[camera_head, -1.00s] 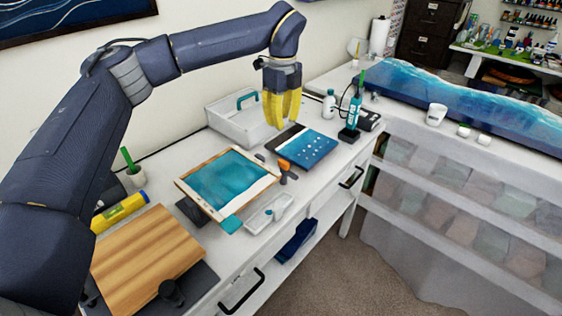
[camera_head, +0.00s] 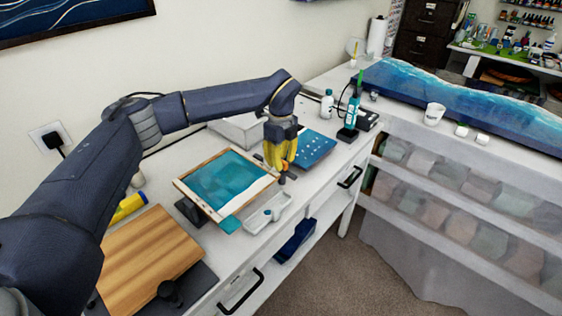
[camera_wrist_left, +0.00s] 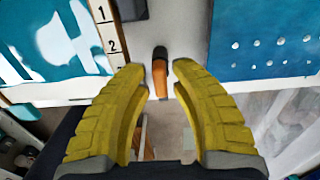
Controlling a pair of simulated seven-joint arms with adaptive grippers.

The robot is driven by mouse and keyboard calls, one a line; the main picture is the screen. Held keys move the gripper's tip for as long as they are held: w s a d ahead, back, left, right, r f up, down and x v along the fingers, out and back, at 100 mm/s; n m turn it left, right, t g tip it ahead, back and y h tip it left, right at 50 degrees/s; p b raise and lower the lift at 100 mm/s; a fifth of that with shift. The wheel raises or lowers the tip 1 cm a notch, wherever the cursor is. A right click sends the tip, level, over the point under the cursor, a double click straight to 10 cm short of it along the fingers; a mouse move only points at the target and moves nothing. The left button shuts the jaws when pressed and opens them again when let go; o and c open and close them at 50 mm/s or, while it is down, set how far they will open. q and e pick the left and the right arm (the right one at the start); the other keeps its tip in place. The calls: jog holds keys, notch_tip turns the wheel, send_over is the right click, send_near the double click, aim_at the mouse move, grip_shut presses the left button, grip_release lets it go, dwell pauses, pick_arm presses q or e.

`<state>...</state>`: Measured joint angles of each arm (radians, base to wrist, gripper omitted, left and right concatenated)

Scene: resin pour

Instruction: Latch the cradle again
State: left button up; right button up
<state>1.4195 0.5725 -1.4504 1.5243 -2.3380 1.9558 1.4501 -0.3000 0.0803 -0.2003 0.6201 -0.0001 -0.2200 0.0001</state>
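A wood-framed panel with a teal resin surface (camera_head: 232,178) rests tilted on the bench; its support beneath is mostly hidden. An orange handle with a dark end (camera_wrist_left: 158,70) stands beside the panel's edge, near a strip marked 1 and 2 (camera_wrist_left: 108,30). I cannot tell whether this handle is a latch or how it is set. My left gripper (camera_head: 280,166) is above the handle, with its yellow fingers pointing down. In the left wrist view the fingers (camera_wrist_left: 159,72) are apart, with the handle between them and no clear contact. My right gripper is out of view.
A blue dotted panel (camera_head: 314,150) lies right of the gripper. A white tray (camera_head: 268,214) sits in front, and a white bin (camera_head: 236,130) stands behind. A teal bottle tool (camera_head: 352,112) stands farther right. A wooden board (camera_head: 150,258) lies at the near left.

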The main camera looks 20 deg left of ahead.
pick_arm(q)
jog(key=shift+f, duration=0.3)
jog(key=shift+c, duration=0.4)
grip_shut()
jog(key=m, duration=0.4)
jog(key=shift+m, duration=0.3)
